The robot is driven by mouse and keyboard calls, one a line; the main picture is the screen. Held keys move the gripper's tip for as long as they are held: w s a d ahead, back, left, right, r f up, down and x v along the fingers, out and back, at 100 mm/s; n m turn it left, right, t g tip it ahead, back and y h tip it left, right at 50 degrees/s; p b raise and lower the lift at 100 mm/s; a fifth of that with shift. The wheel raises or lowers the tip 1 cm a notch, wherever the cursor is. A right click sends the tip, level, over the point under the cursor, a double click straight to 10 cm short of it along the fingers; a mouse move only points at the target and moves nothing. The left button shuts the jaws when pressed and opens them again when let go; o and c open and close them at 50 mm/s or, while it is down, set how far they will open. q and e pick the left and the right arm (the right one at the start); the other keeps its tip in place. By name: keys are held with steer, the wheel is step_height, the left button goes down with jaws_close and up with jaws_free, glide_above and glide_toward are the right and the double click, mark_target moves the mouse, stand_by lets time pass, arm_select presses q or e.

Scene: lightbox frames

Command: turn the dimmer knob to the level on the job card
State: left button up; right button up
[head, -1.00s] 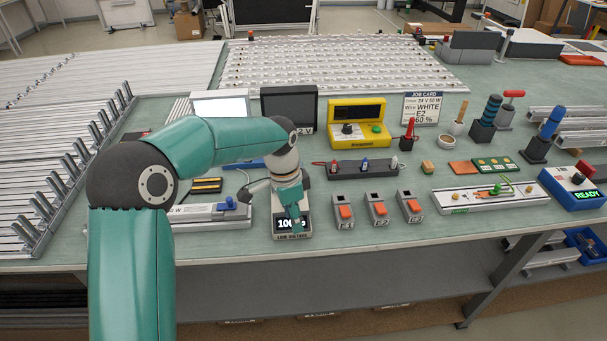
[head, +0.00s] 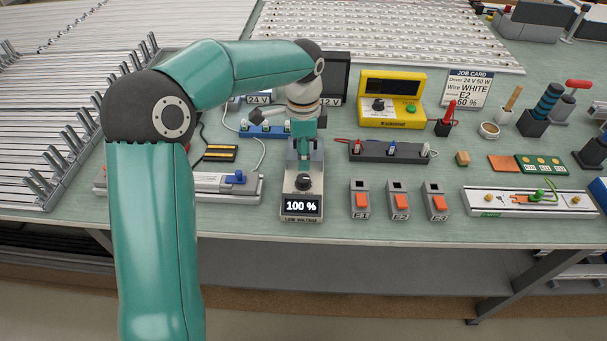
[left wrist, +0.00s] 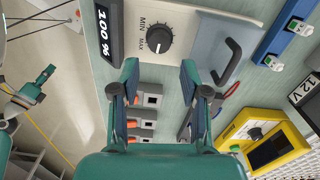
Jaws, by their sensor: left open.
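The dimmer (head: 288,182) is a grey box at the bench's front edge. Its black knob (head: 303,182) sits behind a display reading 100 %. In the left wrist view the knob (left wrist: 160,38) has MIN and MAX marked beside it. My left gripper (head: 303,157) is open and empty, pointing down over the back part of the dimmer, apart from the knob. Its two spread fingers (left wrist: 160,66) also show in the left wrist view. The job card (head: 466,89) reads driver 24 V 50 W, wire WHITE, E2, 60 %. A teal and dark part, apparently my right gripper (left wrist: 36,84), is small there.
Several grey switches with orange rockers (head: 361,203) stand right of the dimmer. Behind are a black terminal block (head: 390,152), a blue one (head: 265,131) and a yellow tester (head: 391,98). A light fixture lies to the left.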

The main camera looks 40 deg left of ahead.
mark_target(303, 178)
arm_select(q)
step_height(303, 178, down, 8)
stand_by(0.5)
steer(key=c, duration=0.8)
steer(key=shift+a, duration=0.1)
jaws_close()
